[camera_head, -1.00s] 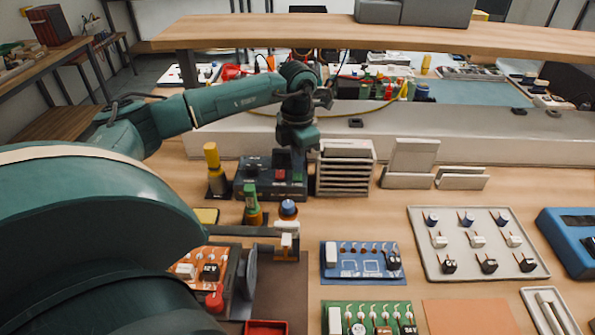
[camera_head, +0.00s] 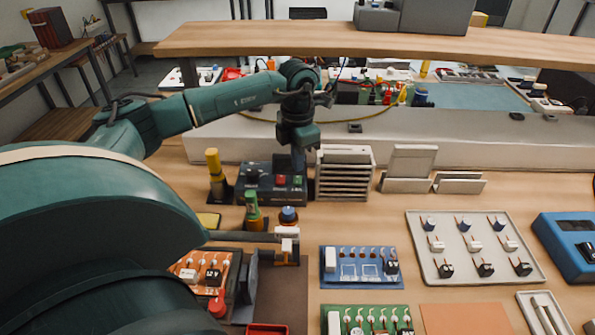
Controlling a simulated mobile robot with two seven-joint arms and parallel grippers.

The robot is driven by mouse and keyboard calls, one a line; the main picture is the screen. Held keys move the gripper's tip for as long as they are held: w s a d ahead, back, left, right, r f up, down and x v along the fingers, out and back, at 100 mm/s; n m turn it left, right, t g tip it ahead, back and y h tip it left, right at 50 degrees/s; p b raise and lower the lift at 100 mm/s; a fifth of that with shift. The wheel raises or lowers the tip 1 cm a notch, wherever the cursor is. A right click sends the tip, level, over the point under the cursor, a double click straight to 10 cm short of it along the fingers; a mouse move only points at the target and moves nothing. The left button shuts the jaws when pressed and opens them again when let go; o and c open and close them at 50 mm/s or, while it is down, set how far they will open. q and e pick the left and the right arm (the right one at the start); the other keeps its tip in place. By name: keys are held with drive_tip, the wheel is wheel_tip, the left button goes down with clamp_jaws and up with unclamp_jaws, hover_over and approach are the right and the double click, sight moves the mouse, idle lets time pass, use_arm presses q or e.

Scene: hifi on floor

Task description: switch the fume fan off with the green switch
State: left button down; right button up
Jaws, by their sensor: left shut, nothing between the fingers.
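A dark switch box (camera_head: 259,197) stands on the bench left of the middle. Its face carries a red switch (camera_head: 281,181) and, to the right of it, a small green switch (camera_head: 298,180). My left gripper (camera_head: 298,164) points down just above and behind the green switch. It is shut and empty, and its fingertips are small and dark against the box. I cannot tell whether they touch the switch. I cannot make out the fume fan for certain. My right gripper is out of view.
A grey slotted rack (camera_head: 343,176) stands close to the right of the box. A yellow-topped bottle (camera_head: 213,165) stands at its left, and green and blue-capped bottles stand in front. Circuit boards and a parts tray (camera_head: 432,270) lie nearer. A wooden shelf (camera_head: 390,40) spans above the back.

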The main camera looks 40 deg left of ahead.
sight(298, 177)
use_arm(q)
drive_tip(key=shift+r+p, duration=1.45)
drive_tip(key=shift+r, duration=0.8)
drive_tip(key=shift+f, duration=0.1)
